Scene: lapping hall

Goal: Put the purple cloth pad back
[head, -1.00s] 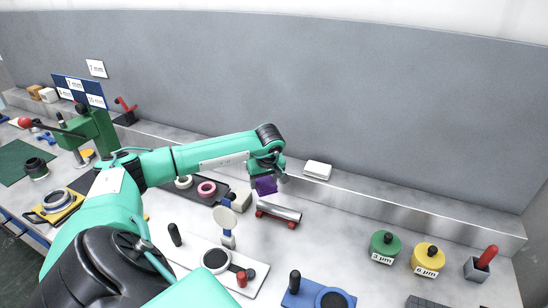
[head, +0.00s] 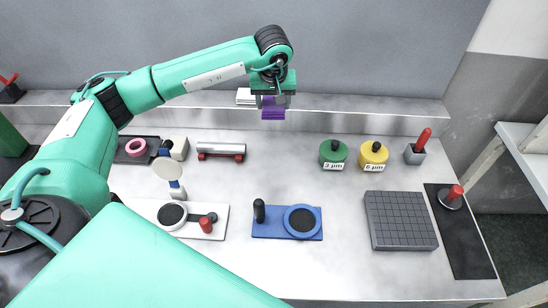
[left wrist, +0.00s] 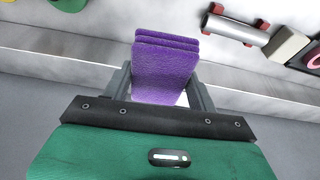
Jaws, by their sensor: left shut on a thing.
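The purple cloth pad (head: 273,108) is in my left gripper (head: 273,98), at the front of the raised back ledge. In the left wrist view the pad (left wrist: 165,70) shows as several purple layers between the two grey fingers of the left gripper (left wrist: 165,90), which is shut on it. A white stack (head: 245,96) sits on the ledge just left of the gripper, partly hidden behind it. I cannot tell whether the purple pad touches the ledge. My right gripper is not in view.
The raised ledge (head: 360,107) runs along the back wall. A metal cylinder on red supports (head: 221,151), a green pot (head: 333,154), a yellow pot (head: 373,155) and a grey gridded block (head: 400,220) stand on the bench. The bench between cylinder and green pot is clear.

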